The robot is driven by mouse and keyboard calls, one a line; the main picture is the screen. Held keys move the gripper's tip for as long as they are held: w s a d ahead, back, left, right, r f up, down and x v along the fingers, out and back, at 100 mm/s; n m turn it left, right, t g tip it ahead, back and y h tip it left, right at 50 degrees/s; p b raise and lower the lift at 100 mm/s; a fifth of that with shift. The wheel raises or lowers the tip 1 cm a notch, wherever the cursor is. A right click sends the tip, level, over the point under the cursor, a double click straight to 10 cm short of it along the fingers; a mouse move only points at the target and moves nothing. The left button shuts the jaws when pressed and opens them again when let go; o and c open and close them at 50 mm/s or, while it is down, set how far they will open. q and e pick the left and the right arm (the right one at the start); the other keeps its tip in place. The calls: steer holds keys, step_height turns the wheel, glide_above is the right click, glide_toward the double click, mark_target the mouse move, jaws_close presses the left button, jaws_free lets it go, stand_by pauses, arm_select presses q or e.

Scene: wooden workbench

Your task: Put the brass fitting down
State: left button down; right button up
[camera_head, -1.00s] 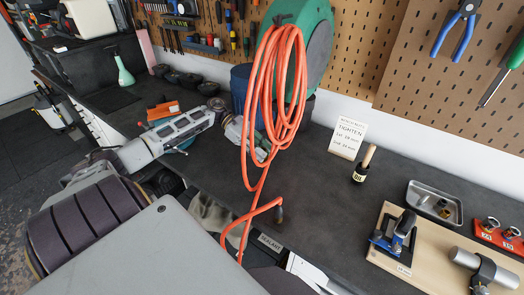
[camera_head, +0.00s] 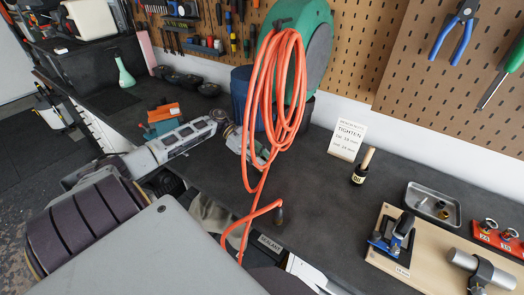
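Small brass-coloured pieces (camera_head: 442,212) lie in the grey metal tray (camera_head: 411,205) at the right; I cannot tell whether one of them is the brass fitting. My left arm reaches in from the left over the bench. Its gripper (camera_head: 254,153) is partly hidden behind the hanging orange hose, so I cannot see its fingertips or whether it holds anything.
The orange hose (camera_head: 257,90) hangs from a green reel (camera_head: 318,50) above the bench. A wooden board (camera_head: 389,267) carries a blue clamp (camera_head: 393,238) and metal cylinder (camera_head: 478,265). Bare bench lies between hose and board.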

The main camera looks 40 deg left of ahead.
arm_select(q)
steer(key=c, duration=1.1)
jaws_free()
steer(key=shift+c, duration=0.2)
steer(key=shift+r, duration=0.1)
steer(key=shift+a, duration=0.4)
steer(key=b+v, duration=0.1)
steer(key=v, duration=0.4)
steer(key=shift+a+r+b, duration=0.1)
steer(key=shift+b, duration=0.2)
steer(key=shift+s+a+r, duration=0.1)
steer(key=shift+a+r, duration=0.3)
steer(key=shift+a, duration=0.25)
